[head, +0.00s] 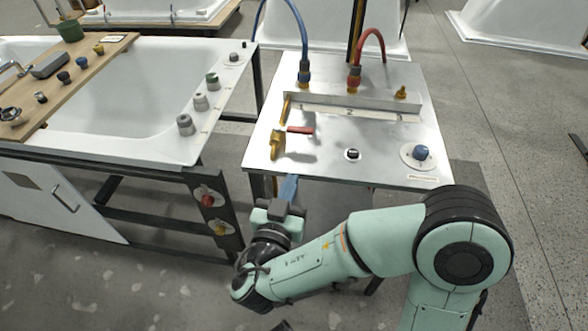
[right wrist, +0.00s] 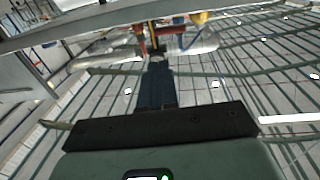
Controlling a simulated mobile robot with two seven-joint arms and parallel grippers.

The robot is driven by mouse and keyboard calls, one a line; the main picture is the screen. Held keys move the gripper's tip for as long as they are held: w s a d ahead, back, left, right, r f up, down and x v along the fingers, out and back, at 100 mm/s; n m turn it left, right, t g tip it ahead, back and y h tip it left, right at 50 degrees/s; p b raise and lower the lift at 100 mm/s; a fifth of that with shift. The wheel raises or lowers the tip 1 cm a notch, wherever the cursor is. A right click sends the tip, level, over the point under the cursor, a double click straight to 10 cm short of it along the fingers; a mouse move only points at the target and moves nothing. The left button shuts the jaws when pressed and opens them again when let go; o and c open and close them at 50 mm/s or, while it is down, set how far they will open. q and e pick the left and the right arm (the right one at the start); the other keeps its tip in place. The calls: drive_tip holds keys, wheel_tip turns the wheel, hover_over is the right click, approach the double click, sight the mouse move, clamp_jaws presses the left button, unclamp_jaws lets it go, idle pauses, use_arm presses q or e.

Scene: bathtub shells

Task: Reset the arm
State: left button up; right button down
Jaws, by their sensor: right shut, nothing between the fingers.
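My right gripper (head: 288,190) shows in the head view just in front of the near edge of the metal table, below the brass fitting. Its blue-grey fingers point up and away and are shut with nothing between them. In the right wrist view the closed fingers (right wrist: 157,85) stand upright in the middle, below the edge of the table. My right arm comes in from the lower right and is bent at the elbow. My left gripper does not show in either view.
The metal table (head: 315,165) carries a blue hose (head: 303,40), a red hose (head: 372,42), brass fittings (head: 277,145) and a blue knob (head: 421,152). A white bathtub (head: 150,140) with a wooden board (head: 85,70) stands left.

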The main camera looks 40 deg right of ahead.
drive_tip(key=shift+s+a, duration=0.2)
drive_tip(key=shift+a, duration=0.1)
drive_tip(key=shift+f, duration=0.1)
